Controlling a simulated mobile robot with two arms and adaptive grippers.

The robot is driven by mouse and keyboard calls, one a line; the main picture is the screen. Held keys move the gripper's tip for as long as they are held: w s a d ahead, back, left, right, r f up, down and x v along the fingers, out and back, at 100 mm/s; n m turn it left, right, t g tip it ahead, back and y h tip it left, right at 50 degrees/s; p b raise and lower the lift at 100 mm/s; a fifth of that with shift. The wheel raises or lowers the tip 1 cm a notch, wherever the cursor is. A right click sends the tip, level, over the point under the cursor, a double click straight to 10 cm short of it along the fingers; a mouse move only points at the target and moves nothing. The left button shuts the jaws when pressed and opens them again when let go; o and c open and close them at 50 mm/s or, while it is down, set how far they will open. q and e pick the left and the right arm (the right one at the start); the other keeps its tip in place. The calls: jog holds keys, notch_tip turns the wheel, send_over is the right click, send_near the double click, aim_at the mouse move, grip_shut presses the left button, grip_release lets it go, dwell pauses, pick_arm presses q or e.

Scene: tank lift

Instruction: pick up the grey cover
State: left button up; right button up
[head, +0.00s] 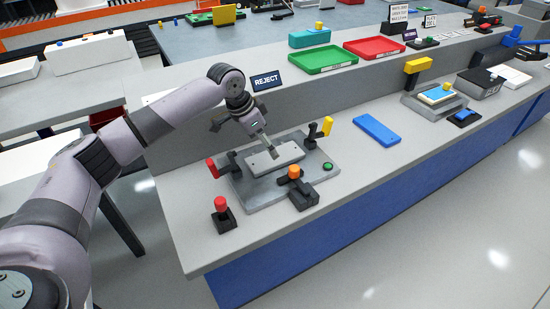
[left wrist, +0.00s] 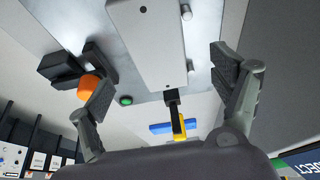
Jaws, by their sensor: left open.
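The grey cover (head: 275,158) is a light grey flat plate with small holes near its ends. It lies on the grey metal fixture (head: 247,193) on the bench. My left gripper (head: 268,148) is open just above the cover, near its middle and far edge. In the left wrist view the cover (left wrist: 148,45) shows between the two spread fingers (left wrist: 162,66), apart from both, with its end toward the bottom of the picture. Whether a fingertip touches the fixture cannot be told. My right gripper is not in view.
Around the cover stand a red-handled clamp (head: 212,168), a yellow-handled clamp (head: 326,127) and an orange-knobbed block (head: 302,192). A red-knobbed block (head: 222,207) stands front left. A blue plate (head: 377,130) lies to the right. A REJECT sign (head: 267,80) stands behind on the raised ledge.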

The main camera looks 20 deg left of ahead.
aim_at(260, 164)
pick_arm(q)
jog(key=shift+d+f, duration=0.1)
jog(key=shift+f, duration=0.1)
jog(key=shift+w+d+f, duration=0.1)
jog(key=shift+w+f, duration=0.05)
jog(key=shift+f, duration=0.1)
jog(key=x, duration=0.3)
jog(key=shift+w+d+f, duration=0.15)
jog(key=shift+d+f, duration=0.05)
jog(key=shift+f, duration=0.1)
jog(key=shift+w+d+f, duration=0.15)
jog(key=shift+f, duration=0.3)
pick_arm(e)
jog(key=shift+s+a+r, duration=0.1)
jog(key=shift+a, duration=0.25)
pick_arm(q)
jog(key=shift+c, duration=0.5)
jog(key=shift+c, duration=0.6)
jog(key=c, duration=1.2)
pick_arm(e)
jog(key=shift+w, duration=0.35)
